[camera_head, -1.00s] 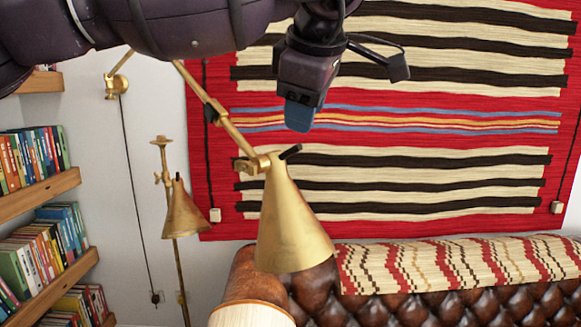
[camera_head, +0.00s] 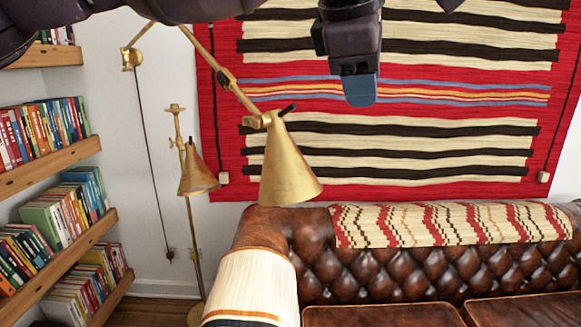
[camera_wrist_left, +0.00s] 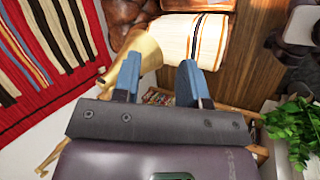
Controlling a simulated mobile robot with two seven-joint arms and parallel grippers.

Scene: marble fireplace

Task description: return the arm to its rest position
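My left arm (camera_head: 190,8) crosses the top edge of the head view. My right gripper does not show in the head view.
A brass lamp shade (camera_head: 287,170) hangs below and left of the gripper. A second brass lamp (camera_head: 197,172) stands behind it. A brown leather sofa (camera_head: 380,277) is below. Bookshelves (camera_head: 50,175) line the left wall. A green plant (camera_wrist_left: 292,128) shows in the left wrist view.

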